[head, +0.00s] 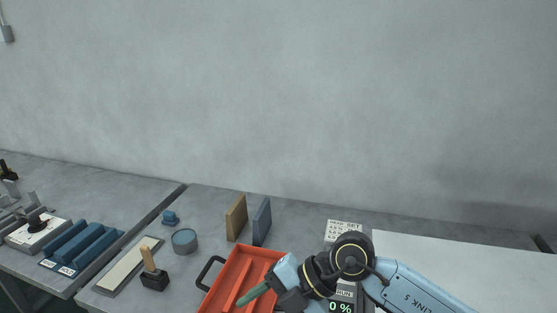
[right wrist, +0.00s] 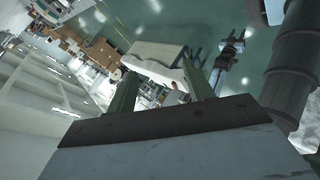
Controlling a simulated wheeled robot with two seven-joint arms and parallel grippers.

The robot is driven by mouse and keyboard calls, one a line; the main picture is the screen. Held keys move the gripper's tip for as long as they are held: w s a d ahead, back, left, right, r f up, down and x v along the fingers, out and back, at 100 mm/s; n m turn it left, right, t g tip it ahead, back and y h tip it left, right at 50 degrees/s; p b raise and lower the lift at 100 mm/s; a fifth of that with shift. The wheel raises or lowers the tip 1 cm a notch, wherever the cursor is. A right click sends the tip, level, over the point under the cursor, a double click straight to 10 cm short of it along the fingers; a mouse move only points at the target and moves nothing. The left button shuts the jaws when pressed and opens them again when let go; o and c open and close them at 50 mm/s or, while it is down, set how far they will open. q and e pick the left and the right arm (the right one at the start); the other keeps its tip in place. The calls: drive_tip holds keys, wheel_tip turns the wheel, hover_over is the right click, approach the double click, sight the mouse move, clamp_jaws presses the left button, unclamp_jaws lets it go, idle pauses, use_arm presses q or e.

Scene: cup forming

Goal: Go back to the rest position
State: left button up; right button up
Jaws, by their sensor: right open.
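My right gripper (head: 246,299) comes in from the lower right of the head view, with its fingers pointing down and left over the red tray (head: 228,272). In the right wrist view its two fingers (right wrist: 160,76) stand apart with nothing held between them. That view looks out over a green floor and room clutter, not the tabletop. My left gripper is not in view.
On the grey tables are a blue block fixture (head: 82,247), a wooden-handled tool (head: 152,273), a round blue-grey container (head: 184,241), and upright brown (head: 236,217) and blue (head: 262,221) boards. A display (head: 341,307) sits partly behind my right arm. A white surface (head: 450,258) at right looks clear.

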drive_tip(key=s+a+r+m+t+y, duration=0.1)
drive_tip(key=a+r+m+t+y, duration=0.25)
drive_tip(key=r+y, duration=0.65)
drive_tip(key=w+d+r+m+t+h, duration=0.35)
drive_tip(key=d+r+m+t, duration=0.3)
drive_tip(key=m+t, duration=0.6)
drive_tip(key=d+f+m+h, duration=1.3)
drive_tip(key=d+f+h, duration=0.3)
drive_tip(key=d+h, duration=0.15)
drive_tip(key=s+d+f+g+y, duration=0.1)
drive_tip(key=s+d+f+g, duration=0.1)
drive_tip(key=s+f+g, duration=0.65)
drive_tip(key=s+d+f+g, duration=0.25)
drive_tip(key=s+f, duration=0.25)
drive_tip(key=s, duration=0.7)
wheel_tip(320, 180, down, 28)
drive_tip(key=s+g+b, duration=0.2)
drive_tip(key=s+d+f+b, duration=0.1)
drive_tip(key=s+d+f, duration=0.1)
drive_tip(key=s+f, duration=1.3)
drive_tip(key=shift+s+d+g, duration=0.2)
drive_tip(key=shift+s+g, duration=0.2)
drive_tip(key=shift+s, duration=0.25)
